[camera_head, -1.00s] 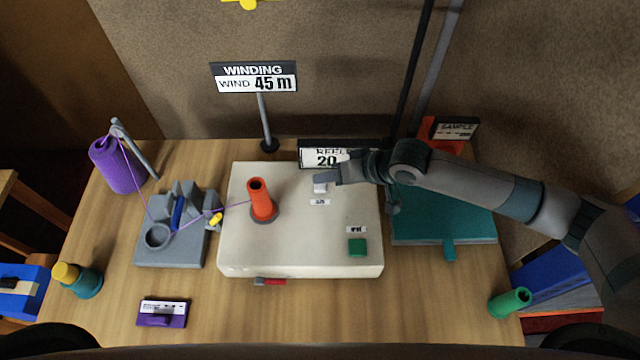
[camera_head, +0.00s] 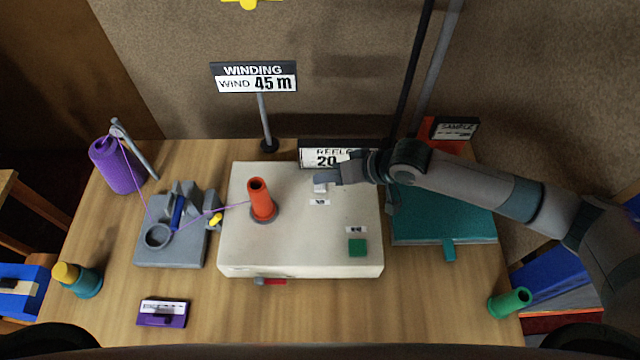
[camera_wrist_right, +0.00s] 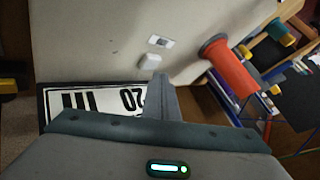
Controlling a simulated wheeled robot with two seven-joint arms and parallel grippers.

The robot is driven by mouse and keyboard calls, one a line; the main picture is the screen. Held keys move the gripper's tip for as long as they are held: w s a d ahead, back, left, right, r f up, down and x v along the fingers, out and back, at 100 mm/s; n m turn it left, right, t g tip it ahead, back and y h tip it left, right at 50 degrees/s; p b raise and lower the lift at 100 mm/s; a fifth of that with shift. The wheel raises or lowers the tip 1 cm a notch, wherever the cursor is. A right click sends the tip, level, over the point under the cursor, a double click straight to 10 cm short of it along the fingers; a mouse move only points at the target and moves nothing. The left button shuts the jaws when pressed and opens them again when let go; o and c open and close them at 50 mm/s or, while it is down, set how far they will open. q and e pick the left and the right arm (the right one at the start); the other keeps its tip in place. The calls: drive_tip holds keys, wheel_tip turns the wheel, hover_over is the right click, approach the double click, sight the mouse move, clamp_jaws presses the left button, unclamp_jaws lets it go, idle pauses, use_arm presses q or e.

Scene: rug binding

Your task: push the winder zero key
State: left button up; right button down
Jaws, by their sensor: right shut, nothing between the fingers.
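The winder (camera_head: 300,240) is a cream box on the wooden table, with an orange-red spool (camera_head: 261,200) upright on its top. The zero key is a small white key (camera_head: 320,188) near the winder's back edge, with a small label just in front of it. It also shows in the right wrist view as a white block (camera_wrist_right: 150,61). My right gripper (camera_head: 322,178) is shut and empty, its fingertips at or just above the white key; I cannot tell whether they touch. In the wrist view the fingertips (camera_wrist_right: 160,80) point at the key. My left gripper is not in view.
A green key (camera_head: 358,247) sits at the winder's front right. A reel display (camera_head: 322,156) stands behind the winder, close to my gripper. A grey thread guide (camera_head: 172,250) is on the left, a teal board (camera_head: 445,220) on the right. A winding sign (camera_head: 254,78) stands behind.

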sight(325, 189)
drive_tip(key=shift+f, duration=0.85)
idle(1.0)
drive_tip(key=shift+r, duration=0.15)
drive_tip(key=shift+r+p, duration=0.75)
drive_tip(key=shift+p, duration=0.25)
wheel_tip(325, 189, up, 5)
drive_tip(key=p, duration=0.5)
drive_tip(key=shift+s+f, duration=0.1)
drive_tip(key=shift+s, duration=0.05)
idle(0.8)
